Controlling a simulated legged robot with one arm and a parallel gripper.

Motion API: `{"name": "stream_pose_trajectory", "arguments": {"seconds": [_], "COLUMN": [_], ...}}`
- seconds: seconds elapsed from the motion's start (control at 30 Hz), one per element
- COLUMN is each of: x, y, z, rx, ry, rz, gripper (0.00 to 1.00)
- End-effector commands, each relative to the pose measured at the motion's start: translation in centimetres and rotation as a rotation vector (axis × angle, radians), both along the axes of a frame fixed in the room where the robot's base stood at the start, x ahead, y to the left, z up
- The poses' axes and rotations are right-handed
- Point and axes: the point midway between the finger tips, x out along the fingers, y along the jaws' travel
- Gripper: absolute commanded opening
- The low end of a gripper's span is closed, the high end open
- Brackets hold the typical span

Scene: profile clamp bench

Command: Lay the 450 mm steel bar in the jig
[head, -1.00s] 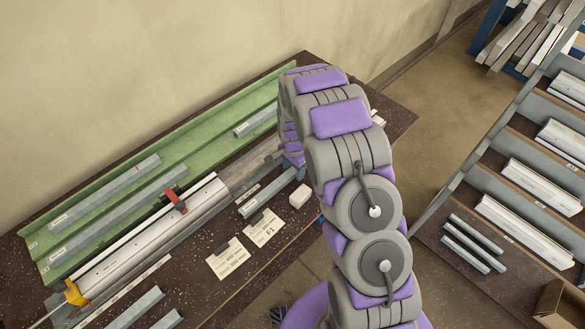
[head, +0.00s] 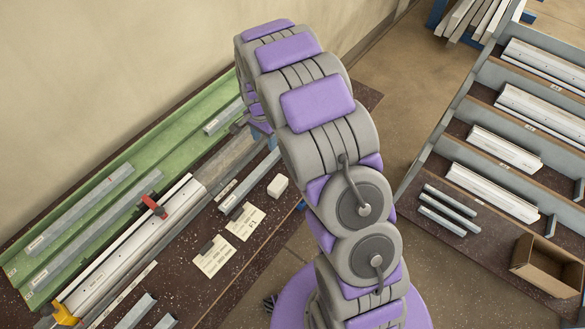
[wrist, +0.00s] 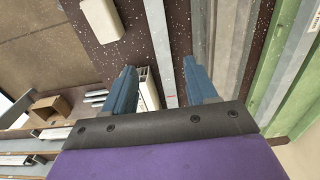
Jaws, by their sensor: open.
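My gripper (wrist: 159,68) is open in the wrist view, its two blue fingers apart. A long grey steel bar (wrist: 171,50) lies on the dark bench, and in the picture it runs between the fingers; whether they reach down beside it I cannot tell. In the head view this bar (head: 248,180) lies on the bench in front of the jig, its far end hidden by my arm. The jig (head: 120,245) is a long pale channel with a red clamp (head: 154,207) and a yellow end piece (head: 65,314). My arm mostly hides the gripper in the head view. The bar's length cannot be read.
A green tray (head: 110,170) behind the jig holds several grey bars. A white block (head: 278,186) and paper cards (head: 245,221) lie near the front edge. Two short bars (head: 133,312) lie front left. A rack (head: 480,85) with profiles and a cardboard box (head: 548,265) stands right.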

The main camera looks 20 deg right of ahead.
Motion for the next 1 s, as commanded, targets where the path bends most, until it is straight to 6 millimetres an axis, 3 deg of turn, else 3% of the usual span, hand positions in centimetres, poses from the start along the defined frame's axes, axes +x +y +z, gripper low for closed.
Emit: {"name": "stream_pose_trajectory", "arguments": {"seconds": [0.17, 0.37, 0.7, 1.0], "x": [-0.7, -4.6, -15.3, -26.0], "y": [-0.2, -1.2, -2.5, -2.9], "z": [1.0, 6.0, 14.2, 18.5], "rx": [-0.002, -0.009, 0.002, 0.031], "ry": [0.003, 0.017, 0.063, 0.104], "rz": [0.018, 0.127, 0.390, 0.638], "gripper": [0.57, 0.57, 0.57, 0.57]}}
